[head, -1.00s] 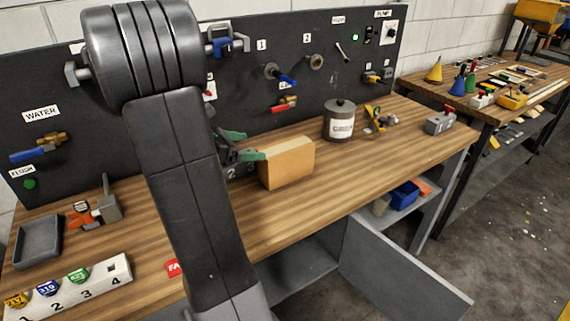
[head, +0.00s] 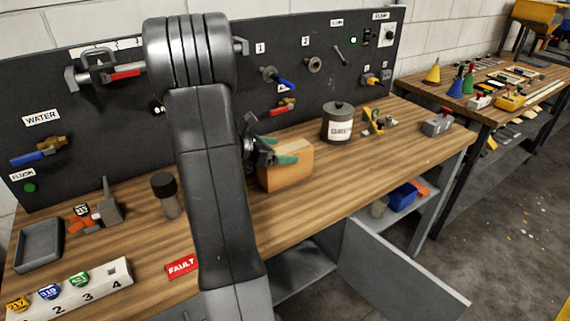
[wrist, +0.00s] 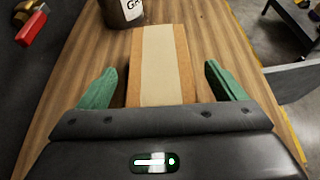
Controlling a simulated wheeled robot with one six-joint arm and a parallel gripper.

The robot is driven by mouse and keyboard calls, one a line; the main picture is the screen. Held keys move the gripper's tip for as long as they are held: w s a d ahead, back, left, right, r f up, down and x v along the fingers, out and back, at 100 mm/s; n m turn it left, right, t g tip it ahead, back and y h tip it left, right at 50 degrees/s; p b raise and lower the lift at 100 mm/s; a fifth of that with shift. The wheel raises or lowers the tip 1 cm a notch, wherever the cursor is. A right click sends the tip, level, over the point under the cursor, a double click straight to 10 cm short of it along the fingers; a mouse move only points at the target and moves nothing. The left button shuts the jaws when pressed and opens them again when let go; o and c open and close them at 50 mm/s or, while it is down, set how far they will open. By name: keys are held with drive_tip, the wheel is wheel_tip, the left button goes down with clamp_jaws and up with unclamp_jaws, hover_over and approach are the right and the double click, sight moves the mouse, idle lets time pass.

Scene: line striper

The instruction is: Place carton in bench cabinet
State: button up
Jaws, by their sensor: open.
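The carton (head: 287,172) is a brown box with a paler tape strip on top, standing on the wooden bench top. In the wrist view the carton (wrist: 162,65) lies between my two green fingers, with a gap visible on each side. My gripper (head: 278,151) is open around the carton's near part; in the wrist view the gripper (wrist: 162,88) is spread wider than the box. The bench cabinet (head: 305,268) is below the bench top, its grey door (head: 400,270) swung open to the right. My arm hides part of the bench and panel.
A lidded grey canister (head: 338,122) stands behind the carton to the right. A dark-capped cylinder (head: 166,195), a grey tray (head: 39,244) and a red FAULT tag (head: 182,266) are on the left side. An open shelf holds a blue bin (head: 403,195).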

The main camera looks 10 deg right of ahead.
drive_tip(key=c, duration=1.7)
drive_tip(key=shift+r, duration=0.15)
drive_tip(key=shift+c, duration=1)
